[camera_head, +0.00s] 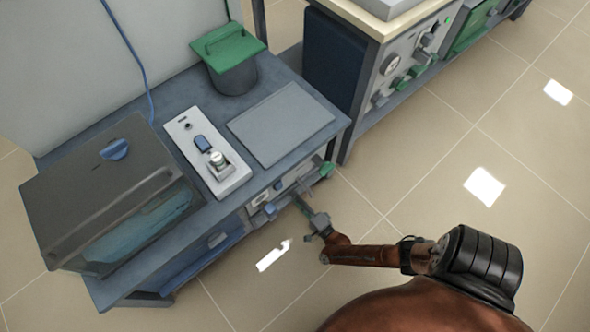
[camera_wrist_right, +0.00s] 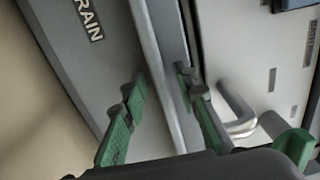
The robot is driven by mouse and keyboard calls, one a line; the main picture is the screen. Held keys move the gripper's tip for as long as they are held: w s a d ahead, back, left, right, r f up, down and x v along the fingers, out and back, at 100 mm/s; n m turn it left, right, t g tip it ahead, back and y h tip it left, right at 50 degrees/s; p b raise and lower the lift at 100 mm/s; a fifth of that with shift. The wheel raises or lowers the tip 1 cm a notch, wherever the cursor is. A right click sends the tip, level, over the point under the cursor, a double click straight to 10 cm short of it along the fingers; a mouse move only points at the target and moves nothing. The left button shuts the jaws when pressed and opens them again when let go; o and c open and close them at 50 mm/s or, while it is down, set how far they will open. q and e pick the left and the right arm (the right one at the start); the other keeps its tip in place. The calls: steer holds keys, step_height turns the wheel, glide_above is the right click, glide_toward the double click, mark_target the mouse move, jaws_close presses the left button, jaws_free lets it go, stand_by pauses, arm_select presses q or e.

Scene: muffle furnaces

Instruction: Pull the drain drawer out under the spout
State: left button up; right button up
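The drain drawer (camera_wrist_right: 65,45) shows in the right wrist view as a grey panel marked "RAIN", its first letter cut off. A pale metal lip (camera_wrist_right: 155,75) runs along its edge. My right gripper (camera_wrist_right: 165,95) has its green-padded fingers apart, one on each side of this lip; I cannot tell whether they touch it. In the head view my right gripper (camera_head: 305,208) is at the front of the bench, low beside its panel. A bent metal pipe (camera_wrist_right: 240,110), perhaps the spout, is right of the fingers. My left gripper is out of view.
A green handle (camera_wrist_right: 295,147) sticks out close to the right finger; a green knob (camera_head: 327,170) shows at the bench corner. The bench (camera_head: 335,122) carries a dark lidded box (camera_head: 100,185), a white control plate and a green-lidded pot (camera_head: 232,70). The floor in front is clear.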

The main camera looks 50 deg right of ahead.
jaws_close()
stand_by(0.5)
